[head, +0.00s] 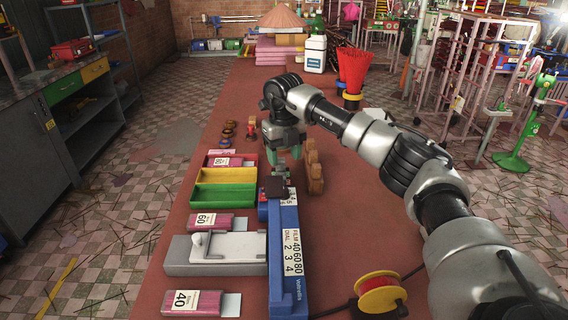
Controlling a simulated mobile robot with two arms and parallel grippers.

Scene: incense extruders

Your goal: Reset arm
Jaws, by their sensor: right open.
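My right arm reaches in from the lower right, bent over the red-brown table (165,275). My right gripper (283,154) points down above the table, near the far end of the blue device (287,262). Its jaws are open and I see nothing held between them. A dark block (277,187) sits on the device's far end, just below the fingers in the picture. Whether the fingers touch it is hard to tell. My left gripper is not in view.
Red, yellow and green trays (223,196) stand left of the device. A grey unit (228,253) and pink packets (195,302) lie nearby. Brown rounded pieces (314,166) stand right of the gripper. A red-and-yellow spool (381,292) sits near the front. Red sticks (354,68) and a white jug (315,54) stand farther back.

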